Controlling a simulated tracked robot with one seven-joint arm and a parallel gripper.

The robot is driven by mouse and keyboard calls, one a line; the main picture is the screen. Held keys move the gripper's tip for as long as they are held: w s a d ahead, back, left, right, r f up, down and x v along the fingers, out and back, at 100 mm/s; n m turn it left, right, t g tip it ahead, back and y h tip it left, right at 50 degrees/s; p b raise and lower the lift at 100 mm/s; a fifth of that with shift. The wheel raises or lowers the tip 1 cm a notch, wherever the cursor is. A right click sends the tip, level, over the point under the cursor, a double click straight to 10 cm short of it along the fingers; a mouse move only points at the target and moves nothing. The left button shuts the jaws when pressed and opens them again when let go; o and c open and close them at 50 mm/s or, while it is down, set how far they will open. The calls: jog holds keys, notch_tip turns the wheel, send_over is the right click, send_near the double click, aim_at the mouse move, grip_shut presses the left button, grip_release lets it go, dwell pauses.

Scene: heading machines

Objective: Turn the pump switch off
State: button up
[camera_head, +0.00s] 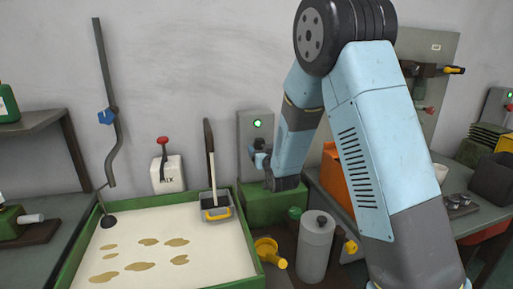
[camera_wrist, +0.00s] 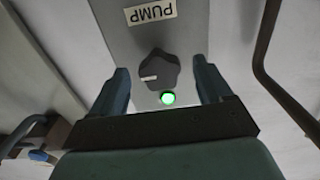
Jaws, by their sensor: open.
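The pump switch is a dark rotary knob (camera_wrist: 159,68) with a white pointer mark, on a grey panel (camera_wrist: 194,34) labelled PUMP, which appears upside down in the wrist view. The mark points to the picture's left. A lit green lamp (camera_wrist: 168,98) sits beside the knob. My gripper (camera_wrist: 161,66) is open, with one finger on each side of the knob and visible gaps between. Depth to the knob is hard to judge.
A green-rimmed shallow tank (camera_head: 248,228) with pale liquid and brown patches lies at left front. Pipes flank the panel in the wrist view.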

jog(key=shift+x, duration=1.45)
jog(key=shift+c, duration=0.4)
